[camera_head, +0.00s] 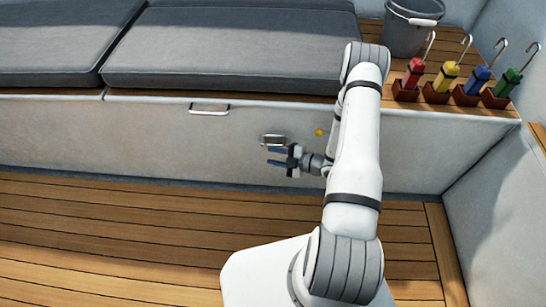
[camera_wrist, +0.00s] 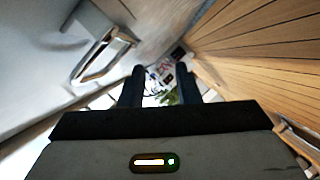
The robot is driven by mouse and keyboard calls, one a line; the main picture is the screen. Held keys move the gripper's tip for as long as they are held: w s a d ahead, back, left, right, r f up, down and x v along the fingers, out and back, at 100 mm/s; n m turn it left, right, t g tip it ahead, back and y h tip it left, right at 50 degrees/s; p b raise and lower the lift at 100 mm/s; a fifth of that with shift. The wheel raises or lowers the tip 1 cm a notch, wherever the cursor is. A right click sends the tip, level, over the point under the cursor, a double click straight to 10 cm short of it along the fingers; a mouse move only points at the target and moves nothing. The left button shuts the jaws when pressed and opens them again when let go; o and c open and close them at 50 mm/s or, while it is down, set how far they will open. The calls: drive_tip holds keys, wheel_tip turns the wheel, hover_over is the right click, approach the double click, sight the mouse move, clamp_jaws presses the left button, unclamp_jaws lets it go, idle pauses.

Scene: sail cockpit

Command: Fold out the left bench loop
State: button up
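A small metal loop fitting (camera_head: 273,140) sits on the pale front wall of the bench, below the cushions. In the wrist view a metal rectangular loop (camera_wrist: 107,60) shows at the upper left beside its wall plate; I cannot tell exactly how far it stands out from the wall. My gripper (camera_head: 274,156) points left along the bench front, just below and in front of the loop. Its two dark fingers are apart with nothing between them, as the wrist view also shows (camera_wrist: 160,86). The loop is outside the fingers, to their left in the wrist view.
A bar handle (camera_head: 209,109) is on the bench front, up and left of the loop. A yellow dot (camera_head: 319,132) is on the wall near my arm. A grey bucket (camera_head: 405,30) and several coloured winch-like handles (camera_head: 446,76) stand at the right. The wooden floor (camera_head: 120,235) is clear.

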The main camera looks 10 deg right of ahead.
drive_tip(key=shift+w+a, duration=0.15)
drive_tip(key=shift+a, duration=0.1)
clamp_jaws()
idle(0.3)
drive_tip(key=c, duration=0.6)
unclamp_jaws()
drive_tip(key=o, duration=0.6)
drive_tip(key=shift+d, duration=0.1)
